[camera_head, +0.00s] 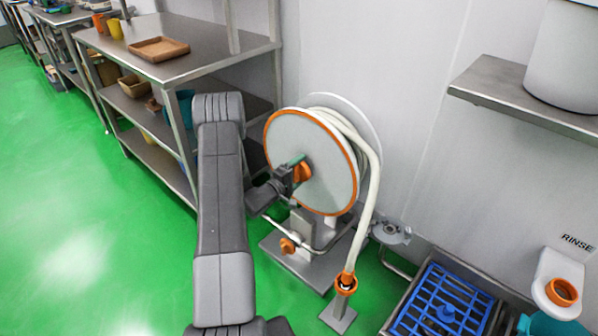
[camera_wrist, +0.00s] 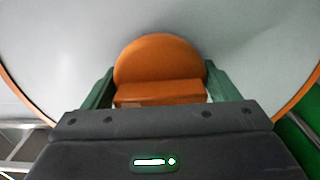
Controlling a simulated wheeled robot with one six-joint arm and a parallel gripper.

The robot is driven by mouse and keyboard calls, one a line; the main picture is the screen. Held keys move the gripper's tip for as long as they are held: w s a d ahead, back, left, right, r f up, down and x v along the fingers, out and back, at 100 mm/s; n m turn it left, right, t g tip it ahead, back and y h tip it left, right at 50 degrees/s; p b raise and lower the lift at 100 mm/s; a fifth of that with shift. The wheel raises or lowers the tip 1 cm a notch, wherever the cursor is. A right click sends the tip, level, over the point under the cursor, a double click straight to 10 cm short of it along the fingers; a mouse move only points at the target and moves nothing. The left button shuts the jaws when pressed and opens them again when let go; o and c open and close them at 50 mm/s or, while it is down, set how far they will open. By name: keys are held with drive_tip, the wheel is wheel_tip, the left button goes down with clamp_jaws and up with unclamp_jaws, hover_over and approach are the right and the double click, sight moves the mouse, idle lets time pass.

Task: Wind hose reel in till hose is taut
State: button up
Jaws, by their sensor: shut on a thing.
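The hose reel (camera_head: 329,150) has a grey disc with an orange rim and stands on a grey base by the wall. My gripper (camera_head: 297,165) is at the middle of its near face, shut on the orange hub knob (camera_wrist: 158,58). In the wrist view, green fingers stand on both sides of the knob. The cream hose (camera_head: 373,190) passes over the reel's top and hangs down its right side with a slight bend. Its lower end enters an orange collar (camera_head: 346,285) on a small floor stand. The windings behind the disc are mostly hidden.
A steel shelf table (camera_head: 205,62) with a brown tray (camera_head: 159,49) stands at left. A blue grate (camera_head: 440,305) lies at lower right. A wall shelf (camera_head: 520,100) holds a white bucket (camera_head: 565,60). Green floor is open at left.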

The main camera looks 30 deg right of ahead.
drive_tip(key=shift+f, duration=0.1)
drive_tip(key=o, duration=1.1)
drive_tip(key=shift+a, duration=0.15)
drive_tip(key=p+v, duration=0.1)
drive_tip(key=v, duration=1.2)
drive_tip(key=shift+s+a+p, duration=0.25)
drive_tip(key=shift+a+p, duration=0.05)
drive_tip(key=b+x, duration=0.1)
drive_tip(key=x, duration=1.3)
drive_tip(key=shift+b, duration=0.3)
